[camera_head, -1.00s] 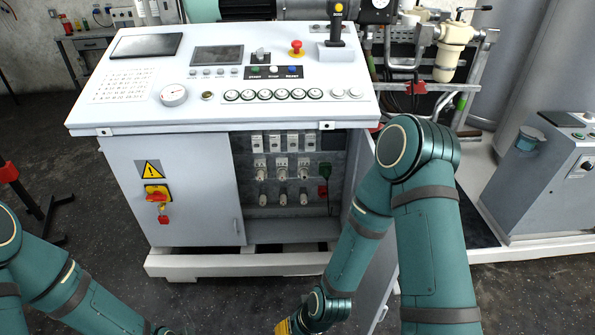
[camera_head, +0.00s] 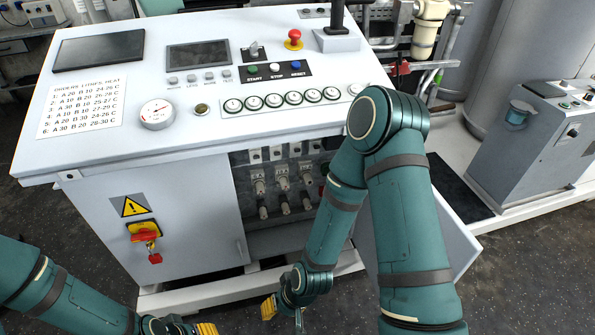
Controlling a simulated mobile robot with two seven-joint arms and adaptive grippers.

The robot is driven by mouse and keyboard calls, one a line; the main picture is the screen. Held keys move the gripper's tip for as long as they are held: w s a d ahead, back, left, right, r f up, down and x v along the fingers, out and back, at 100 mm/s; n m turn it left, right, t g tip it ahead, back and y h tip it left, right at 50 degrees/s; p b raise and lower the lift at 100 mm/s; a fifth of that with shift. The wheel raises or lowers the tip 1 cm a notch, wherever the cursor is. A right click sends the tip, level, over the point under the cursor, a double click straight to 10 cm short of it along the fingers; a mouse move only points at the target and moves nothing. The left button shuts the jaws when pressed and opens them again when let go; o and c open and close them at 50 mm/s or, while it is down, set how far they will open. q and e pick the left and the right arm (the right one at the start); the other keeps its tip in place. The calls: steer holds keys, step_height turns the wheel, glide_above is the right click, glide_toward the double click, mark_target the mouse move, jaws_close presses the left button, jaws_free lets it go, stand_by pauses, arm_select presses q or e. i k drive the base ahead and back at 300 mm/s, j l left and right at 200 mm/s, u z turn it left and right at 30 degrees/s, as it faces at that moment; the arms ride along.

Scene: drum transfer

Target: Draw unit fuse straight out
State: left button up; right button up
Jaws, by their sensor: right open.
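The open cabinet bay under the console holds rows of pale fuse holders (camera_head: 282,180) with dark-ended cylindrical parts (camera_head: 285,206) below them. I cannot tell which one is the unit fuse; labels are too small to read. My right arm covers the right side of the bay. My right gripper (camera_head: 283,312) is open, below and in front of the bay, apart from the fuses, with a yellow pad showing. My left gripper (camera_head: 195,329) is at the bottom edge, partly cut off, with yellow pads showing; its opening is unclear.
The console (camera_head: 140,95) overhangs the bay, with a gauge, buttons and a red emergency stop (camera_head: 293,40). A red and yellow switch (camera_head: 144,236) is on the closed left door (camera_head: 195,215). The open right door (camera_head: 455,245) stands behind my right arm. A grey cabinet (camera_head: 525,150) is at right.

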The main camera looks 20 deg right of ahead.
mark_target(309, 180)
steer(key=i+j, duration=0.4)
steer(key=i, duration=0.15)
steer(key=i+l, duration=0.1)
steer(key=i, duration=0.4)
steer(key=z, duration=0.05)
